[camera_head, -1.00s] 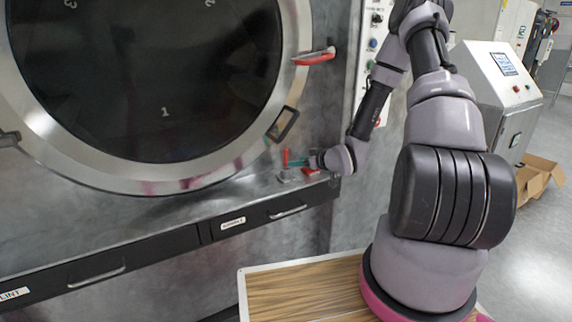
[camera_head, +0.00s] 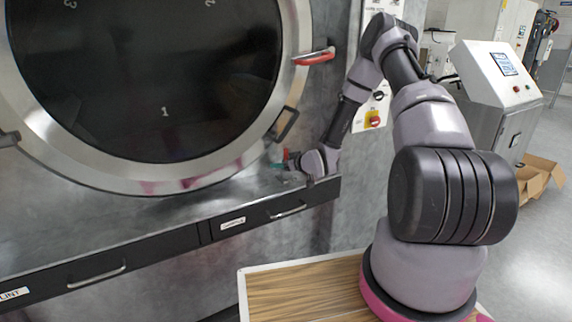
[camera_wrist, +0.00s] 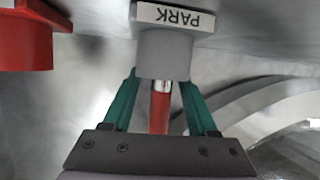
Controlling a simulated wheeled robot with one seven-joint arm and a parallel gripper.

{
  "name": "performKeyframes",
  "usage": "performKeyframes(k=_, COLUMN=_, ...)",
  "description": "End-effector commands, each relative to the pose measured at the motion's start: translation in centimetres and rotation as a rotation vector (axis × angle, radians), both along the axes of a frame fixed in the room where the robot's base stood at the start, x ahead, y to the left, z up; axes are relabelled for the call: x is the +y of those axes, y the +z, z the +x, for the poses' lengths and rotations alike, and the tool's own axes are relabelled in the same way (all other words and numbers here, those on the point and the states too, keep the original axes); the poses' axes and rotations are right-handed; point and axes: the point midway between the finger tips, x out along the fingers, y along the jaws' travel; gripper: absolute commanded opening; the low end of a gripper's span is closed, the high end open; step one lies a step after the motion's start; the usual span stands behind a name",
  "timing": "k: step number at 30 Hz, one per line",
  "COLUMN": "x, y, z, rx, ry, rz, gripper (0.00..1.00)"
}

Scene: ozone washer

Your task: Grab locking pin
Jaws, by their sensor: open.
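The locking pin (camera_wrist: 160,108), a red rod with a shiny metal section, stands in a grey holder (camera_wrist: 164,54) labelled PARK in the wrist view. My gripper (camera_wrist: 161,82) is open. Its two green fingers lie on either side of the pin and the holder's end, with a visible gap between each finger and the pin. The pin's near end is hidden behind my gripper's dark body. In the head view my gripper (camera_head: 278,163) is at the ledge below the right side of the round door, where the holder is hard to make out.
A red block (camera_wrist: 25,40) stands left of the holder in the wrist view. The round door (camera_head: 150,90) has a red handle (camera_head: 314,57) and a dark latch (camera_head: 285,124) above my gripper. Drawers (camera_head: 275,208) run below the ledge. A control panel (camera_head: 374,110) is at right.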

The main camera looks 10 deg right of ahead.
Motion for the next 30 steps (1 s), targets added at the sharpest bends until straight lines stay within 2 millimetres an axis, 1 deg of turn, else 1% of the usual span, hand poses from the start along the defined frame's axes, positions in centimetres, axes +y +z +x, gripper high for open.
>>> performKeyframes(k=4, x=0.0, y=0.0, z=0.0, rx=0.000, ry=0.000, rz=0.000, gripper=0.58)
performKeyframes(k=5, x=0.0, y=0.0, z=0.0, rx=0.000, ry=0.000, rz=0.000, gripper=0.51)
performKeyframes(k=6, x=0.0, y=0.0, z=0.0, rx=0.000, ry=0.000, rz=0.000, gripper=0.36)
performKeyframes(k=9, x=0.0, y=0.0, z=0.0, rx=0.000, ry=0.000, rz=0.000, gripper=0.00)
performKeyframes(k=18, x=0.0, y=0.1, z=0.0, rx=-0.001, ry=0.000, rz=0.000, gripper=0.00)
performKeyframes(k=22, x=0.0, y=0.5, z=0.0, rx=-0.001, ry=0.000, rz=0.000, gripper=0.00)
performKeyframes(k=26, x=-0.1, y=1.5, z=0.0, rx=-0.002, ry=-0.001, rz=0.000, gripper=0.00)
performKeyframes(k=30, x=-0.1, y=3.6, z=0.0, rx=-0.004, ry=-0.001, rz=-0.002, gripper=0.00)
